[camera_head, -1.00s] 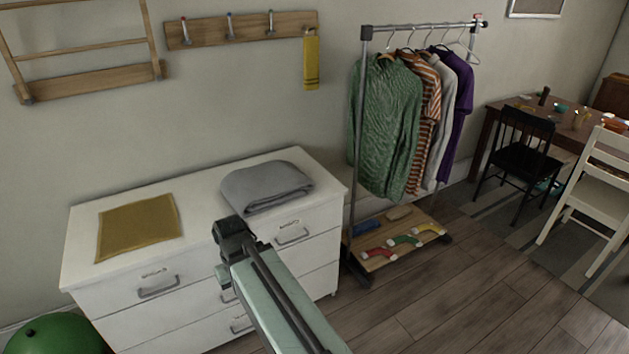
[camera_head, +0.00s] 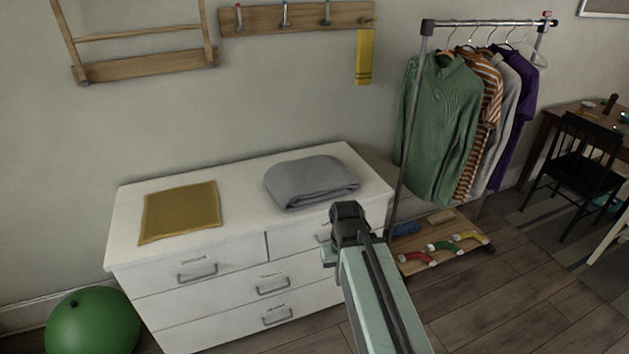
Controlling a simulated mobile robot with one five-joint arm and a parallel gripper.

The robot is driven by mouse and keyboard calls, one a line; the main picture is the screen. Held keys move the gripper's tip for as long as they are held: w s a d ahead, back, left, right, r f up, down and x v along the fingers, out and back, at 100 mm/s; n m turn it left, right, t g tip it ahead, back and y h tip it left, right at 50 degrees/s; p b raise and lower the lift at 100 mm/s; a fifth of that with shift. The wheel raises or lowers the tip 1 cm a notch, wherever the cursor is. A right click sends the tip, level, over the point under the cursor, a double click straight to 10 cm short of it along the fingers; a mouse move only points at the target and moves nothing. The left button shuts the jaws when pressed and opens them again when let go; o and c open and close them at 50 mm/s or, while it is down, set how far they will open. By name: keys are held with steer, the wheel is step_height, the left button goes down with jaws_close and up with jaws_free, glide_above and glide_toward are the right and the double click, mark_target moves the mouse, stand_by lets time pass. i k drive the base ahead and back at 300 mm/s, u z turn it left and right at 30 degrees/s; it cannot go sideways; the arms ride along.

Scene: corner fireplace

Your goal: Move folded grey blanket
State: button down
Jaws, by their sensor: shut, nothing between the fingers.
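The folded grey blanket (camera_head: 311,180) lies flat on the right part of the top of the white dresser (camera_head: 244,178), near its back edge. It is a soft, rounded stack with its folds facing the front. My arm reaches up from the bottom of the view, and its dark joint stands in front of the dresser's right front side, just below the blanket in the picture. The joint does not cover the blanket. My gripper's fingers do not show; the arm hides whatever is behind it. Nothing holds the blanket.
A mustard cloth (camera_head: 181,211) lies on the dresser's left part, with bare top between. A clothes rack (camera_head: 407,135) with hanging garments stands close right of the dresser. A green ball (camera_head: 93,321) sits on the floor at left. A black chair (camera_head: 579,165) stands far right.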

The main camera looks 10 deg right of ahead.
mark_target(295, 185)
steer(key=z, duration=1.95)
steer(key=i, duration=0.9)
steer(key=u, duration=3.65)
steer(key=i, duration=1.05)
steer(key=z, duration=0.05)
